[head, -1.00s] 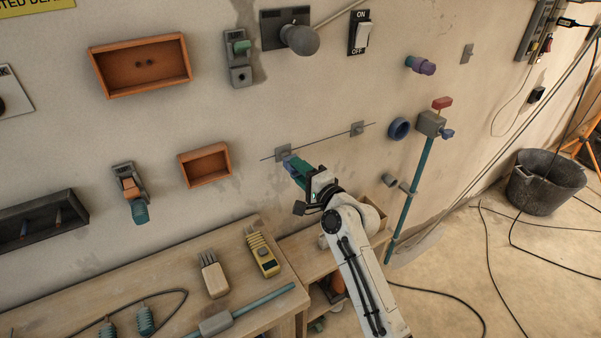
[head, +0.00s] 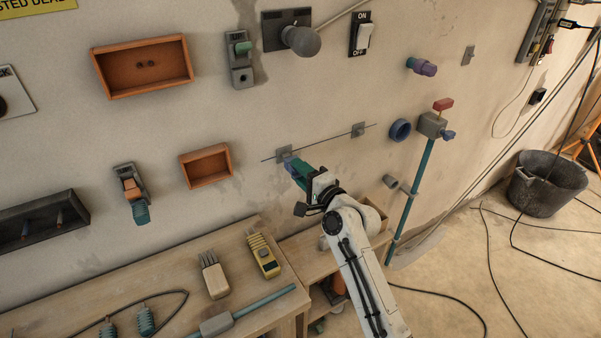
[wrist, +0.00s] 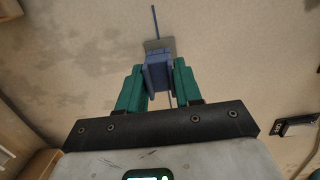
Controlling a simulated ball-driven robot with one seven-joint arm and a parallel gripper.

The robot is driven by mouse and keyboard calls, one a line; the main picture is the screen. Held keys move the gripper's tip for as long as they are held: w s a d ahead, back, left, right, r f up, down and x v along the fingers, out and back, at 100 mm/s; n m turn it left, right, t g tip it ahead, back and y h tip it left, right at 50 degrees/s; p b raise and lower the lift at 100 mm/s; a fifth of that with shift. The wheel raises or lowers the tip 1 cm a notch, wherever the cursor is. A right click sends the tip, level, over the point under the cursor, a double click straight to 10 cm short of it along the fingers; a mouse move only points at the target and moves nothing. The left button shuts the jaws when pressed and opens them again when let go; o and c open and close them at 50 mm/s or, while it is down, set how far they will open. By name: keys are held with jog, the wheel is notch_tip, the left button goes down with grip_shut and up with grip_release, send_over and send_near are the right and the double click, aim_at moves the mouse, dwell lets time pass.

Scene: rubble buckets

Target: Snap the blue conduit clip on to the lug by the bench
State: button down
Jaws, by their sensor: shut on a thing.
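The blue conduit clip (wrist: 157,76) is between the two green fingers of my gripper (wrist: 158,88), which is shut on it. In the wrist view the clip's far end overlaps a grey lug plate (wrist: 158,44) on the wall, with a thin dark rod running past it. In the head view my gripper (head: 296,170) holds the clip (head: 288,161) at the left lug (head: 283,152), above the bench. A second lug (head: 358,130) is farther right on the same rod. I cannot tell whether the clip is seated on the lug, as the contact is hidden.
A small orange bin (head: 205,165) is on the wall left of my gripper. A blue ring (head: 400,130) and a teal pipe (head: 413,195) are to the right.

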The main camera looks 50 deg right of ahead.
jog(key=shift+w, duration=0.2)
dwell(0.6)
jog(key=shift+w+d, duration=0.2)
jog(key=shift+w, duration=0.45)
jog(key=shift+w+d, duration=0.2)
jog(key=shift+w, duration=0.4)
jog(key=c, duration=0.7)
grip_release()
jog(key=shift+s, duration=0.1)
jog(key=s, duration=0.3)
jog(key=s+a+b, duration=0.1)
jog(key=s, duration=0.6)
jog(key=shift+s+a, duration=0.25)
jog(key=shift+a, duration=0.1)
